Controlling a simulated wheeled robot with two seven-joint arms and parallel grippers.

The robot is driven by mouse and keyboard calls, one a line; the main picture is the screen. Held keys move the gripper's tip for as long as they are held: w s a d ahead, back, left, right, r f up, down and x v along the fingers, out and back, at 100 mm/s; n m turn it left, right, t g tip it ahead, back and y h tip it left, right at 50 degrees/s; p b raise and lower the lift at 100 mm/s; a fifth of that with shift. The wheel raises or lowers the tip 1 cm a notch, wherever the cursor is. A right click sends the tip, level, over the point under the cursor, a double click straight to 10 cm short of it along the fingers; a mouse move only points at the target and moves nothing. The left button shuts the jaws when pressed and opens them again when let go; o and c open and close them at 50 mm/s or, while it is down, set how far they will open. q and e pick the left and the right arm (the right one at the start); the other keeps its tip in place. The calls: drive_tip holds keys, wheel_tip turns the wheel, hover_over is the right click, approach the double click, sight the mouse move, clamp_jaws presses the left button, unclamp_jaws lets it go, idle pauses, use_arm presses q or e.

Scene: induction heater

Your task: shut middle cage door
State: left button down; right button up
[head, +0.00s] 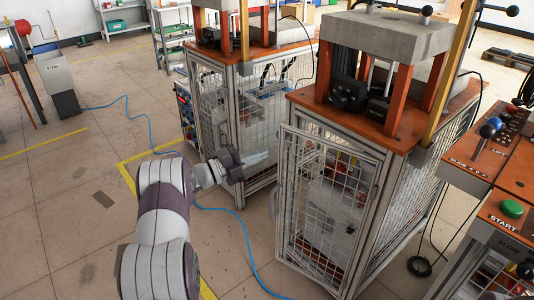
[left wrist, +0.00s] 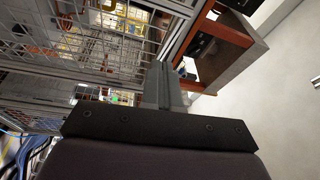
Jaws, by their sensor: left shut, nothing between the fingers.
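The middle cage (head: 345,190) stands right of centre in the head view, with an orange top and a concrete block above it. Its mesh door (head: 325,205) faces me and looks ajar at its left edge; how wide the gap is, I cannot tell. A handle (head: 274,205) shows on the door's left edge. My left gripper (head: 262,158) is shut and empty, its fingers pointing right towards the door's left edge, seemingly apart from it. In the left wrist view the shut fingers (left wrist: 165,88) are beside wire mesh (left wrist: 60,55). My right gripper is not in view.
Another mesh cage (head: 245,110) stands behind, to the left. A console with a green START button (head: 512,208) and levers is at the right. A blue hose (head: 240,225) lies on the floor. The floor at the left is mostly clear, with yellow lines.

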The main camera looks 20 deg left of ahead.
use_arm(q)
drive_tip(key=s+d+n+t+y, duration=0.2)
drive_tip(key=d, duration=0.1)
drive_tip(key=n+y, duration=0.2)
drive_tip(key=y, duration=0.5)
approach(288, 156)
drive_tip(key=shift+t, duration=0.4)
drive_tip(key=w, duration=0.1)
drive_tip(key=w+b, duration=0.1)
drive_tip(key=w, duration=0.1)
drive_tip(key=w+d+f+b, duration=0.1)
drive_tip(key=w, duration=0.1)
drive_tip(key=shift+w+d, duration=0.1)
drive_tip(key=shift+w, duration=0.15)
drive_tip(key=shift+w+d+r+b, duration=0.15)
drive_tip(key=shift+w+b, duration=0.15)
drive_tip(key=shift+w, duration=0.3)
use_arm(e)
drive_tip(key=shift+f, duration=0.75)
